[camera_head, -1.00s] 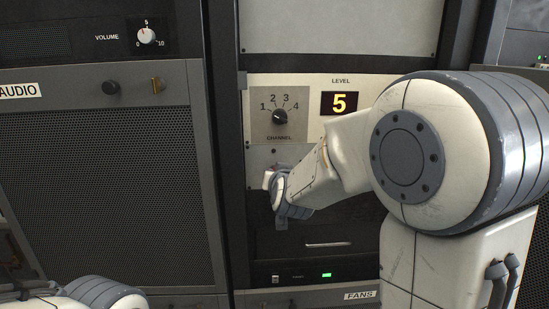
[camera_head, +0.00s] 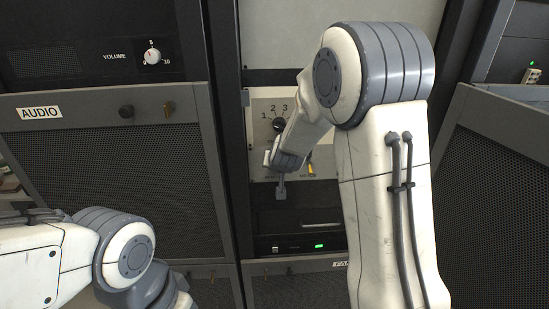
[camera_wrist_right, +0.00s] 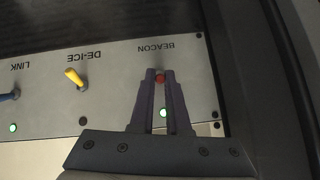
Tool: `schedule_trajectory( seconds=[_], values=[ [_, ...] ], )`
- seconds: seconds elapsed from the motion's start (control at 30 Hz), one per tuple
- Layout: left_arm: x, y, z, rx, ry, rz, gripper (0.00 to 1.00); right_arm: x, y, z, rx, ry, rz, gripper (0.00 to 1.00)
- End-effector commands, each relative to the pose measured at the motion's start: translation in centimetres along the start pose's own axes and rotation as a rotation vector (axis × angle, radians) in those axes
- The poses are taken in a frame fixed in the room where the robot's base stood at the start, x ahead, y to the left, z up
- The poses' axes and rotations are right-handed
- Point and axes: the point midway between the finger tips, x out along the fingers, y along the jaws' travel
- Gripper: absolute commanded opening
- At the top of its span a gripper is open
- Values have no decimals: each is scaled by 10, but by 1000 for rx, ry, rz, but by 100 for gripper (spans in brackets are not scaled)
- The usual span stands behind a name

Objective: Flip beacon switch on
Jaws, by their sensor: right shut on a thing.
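In the right wrist view the panel appears upside down. The red-tipped beacon switch (camera_wrist_right: 160,78) is between the fingertips of my right gripper (camera_wrist_right: 160,76), beside the BEACON label (camera_wrist_right: 156,46). The gripper is shut on it, and the fingers hide most of its lever, so its position is unclear. A small green light (camera_wrist_right: 163,113) shows between the fingers. In the head view my right gripper (camera_head: 281,190) is at the panel below the channel knob (camera_head: 279,125); the switch is hidden there. My left arm shows at lower left, but its gripper is out of view.
A yellow DE-ICE switch (camera_wrist_right: 75,78) stands beside the beacon switch, with a dark lamp (camera_wrist_right: 83,121). Farther left is a blue LINK switch (camera_wrist_right: 9,96) with a lit green lamp (camera_wrist_right: 12,127). A perforated AUDIO cabinet (camera_head: 120,175) stands left in the head view.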

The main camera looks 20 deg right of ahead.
Motion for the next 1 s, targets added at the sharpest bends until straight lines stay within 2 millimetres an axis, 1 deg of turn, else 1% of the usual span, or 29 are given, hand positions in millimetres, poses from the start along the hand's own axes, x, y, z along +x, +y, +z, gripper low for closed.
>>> schedule_trajectory(
  seconds=[0.03,0.1,0.57,0.6,0.63,0.67,0.93,1.0],
  values=[
    [-5,0,0,1,0,0,50,-2,0,-3,1,-5,1,0],
    [-7,0,0,1,0,0,50,-1,0,-2,1,-11,2,0],
    [-7,0,0,2,0,0,50,0,0,-2,2,-16,3,0],
    [-7,0,0,1,0,0,50,0,0,-2,2,-16,3,29],
    [-7,0,0,1,0,0,50,0,0,-2,2,-16,3,41],
    [-7,0,0,1,0,0,50,0,0,-2,2,-16,3,44],
    [-8,0,0,1,0,0,50,0,0,-1,2,-16,3,44],
    [-8,1,0,1,0,0,50,-3,0,-2,2,-16,3,44]
  ],
)
